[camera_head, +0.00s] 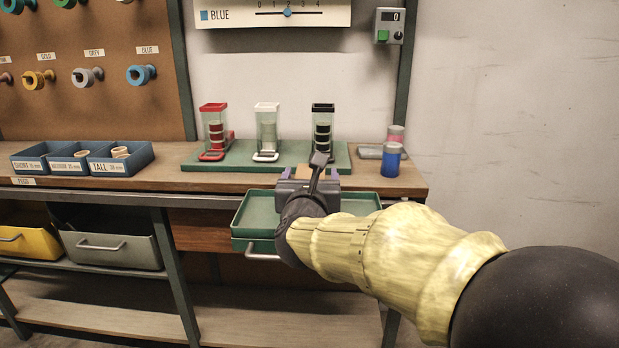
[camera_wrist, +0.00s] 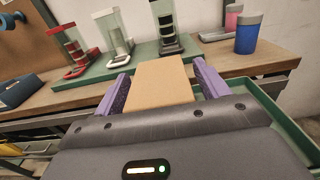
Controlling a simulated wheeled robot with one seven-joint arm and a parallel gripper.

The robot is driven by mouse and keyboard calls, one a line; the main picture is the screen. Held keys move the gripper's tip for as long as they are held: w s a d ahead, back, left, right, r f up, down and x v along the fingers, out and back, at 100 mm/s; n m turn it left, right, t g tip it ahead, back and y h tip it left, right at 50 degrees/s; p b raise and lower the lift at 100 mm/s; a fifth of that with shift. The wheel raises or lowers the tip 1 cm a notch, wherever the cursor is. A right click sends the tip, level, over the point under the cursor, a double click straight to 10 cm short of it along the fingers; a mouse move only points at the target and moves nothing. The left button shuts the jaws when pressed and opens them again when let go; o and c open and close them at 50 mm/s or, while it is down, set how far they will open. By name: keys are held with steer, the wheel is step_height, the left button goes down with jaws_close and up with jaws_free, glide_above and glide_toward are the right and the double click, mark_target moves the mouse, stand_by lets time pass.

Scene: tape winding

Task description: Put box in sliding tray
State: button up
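My gripper (camera_wrist: 160,90) has a cardboard-coloured box (camera_wrist: 160,82) between its two purple fingers in the wrist view. The fingers look close to the box's sides, and it appears held. In the head view the box (camera_head: 310,172) is mostly hidden behind my gripper (camera_head: 311,178). The green sliding tray (camera_head: 258,213) is pulled out below the bench top, with a metal handle on its front. My gripper and the box are above the tray's back part, near the bench edge. The tray's middle is hidden by my arm; its left part looks empty.
A green board (camera_head: 350,158) on the bench holds red, white and black dispensers. Blue (camera_head: 391,160) and pink (camera_head: 396,135) cylinders stand to the right. Blue bins (camera_head: 120,160) stand on the left. A grey drawer (camera_head: 110,248) and a yellow drawer (camera_head: 28,242) are below.

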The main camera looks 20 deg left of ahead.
steer(key=p+v, duration=0.1)
steer(key=v, duration=1.1)
steer(key=shift+p, duration=0.35)
stand_by(1.8)
